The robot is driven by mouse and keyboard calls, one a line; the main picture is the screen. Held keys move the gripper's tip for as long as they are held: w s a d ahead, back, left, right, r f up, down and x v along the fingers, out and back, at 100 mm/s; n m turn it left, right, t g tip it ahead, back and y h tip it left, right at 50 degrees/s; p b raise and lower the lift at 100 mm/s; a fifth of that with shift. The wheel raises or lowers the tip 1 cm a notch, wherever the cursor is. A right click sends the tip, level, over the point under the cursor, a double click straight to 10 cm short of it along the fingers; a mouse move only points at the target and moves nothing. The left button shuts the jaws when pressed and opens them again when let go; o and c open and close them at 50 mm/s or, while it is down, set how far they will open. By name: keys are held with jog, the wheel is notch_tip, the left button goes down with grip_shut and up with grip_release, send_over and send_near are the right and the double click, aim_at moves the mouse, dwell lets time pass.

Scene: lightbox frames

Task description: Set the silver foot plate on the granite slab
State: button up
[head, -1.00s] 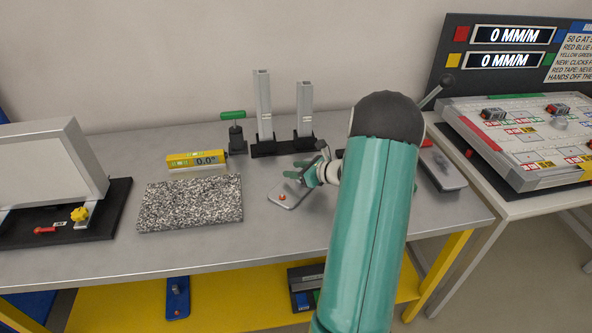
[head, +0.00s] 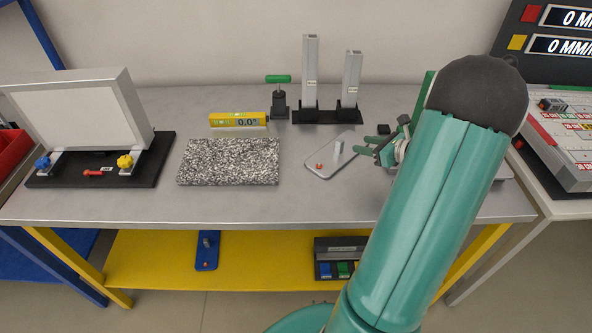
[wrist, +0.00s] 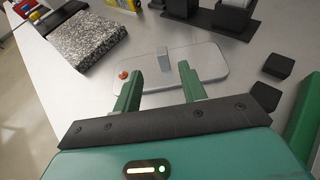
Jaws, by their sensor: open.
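The silver foot plate (head: 322,163) lies flat on the bench, right of the granite slab. It is a rounded plate with an upright grey post and a small orange knob at its left end. In the wrist view the foot plate (wrist: 205,63) lies just beyond my fingertips, with the post between their lines. The speckled granite slab (head: 228,161) lies left of the plate; it also shows in the wrist view (wrist: 85,38). Its top is bare. My gripper (head: 371,146) is open and empty, right of the plate, with green fingers (wrist: 158,78) pointing toward the post.
A yellow digital level (head: 238,120) stands behind the slab. Two grey columns on a black base (head: 328,116) and a green-handled clamp (head: 279,103) stand behind the plate. Small black blocks (wrist: 278,66) lie right of it. Bare bench lies between slab and plate.

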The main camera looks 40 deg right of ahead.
jog(key=w+a+r+n+g+y, duration=0.15)
jog(key=a+r+n+g, duration=0.3)
jog(key=a+n, duration=0.6)
jog(key=w+a+r+n+g+y, duration=0.1)
jog(key=a+r+n+g+y, duration=0.3)
jog(key=a, duration=1.2)
jog(key=s+a+r+n+h, duration=0.3)
jog(key=s+a+n, duration=0.3)
jog(key=n, duration=0.3)
jog(key=s+a+r+n+h, duration=0.4)
jog(key=s+a+n, duration=0.2)
jog(key=a+n, duration=0.2)
jog(key=shift+a+n, duration=0.2)
jog(key=shift+n, duration=0.15)
jog(key=shift+o, duration=0.4)
jog(key=shift+s+a+r+n+t+h, duration=0.15)
jog(key=shift+s+r+n+t+h, duration=0.15)
jog(key=shift+s+n+t+h, duration=0.4)
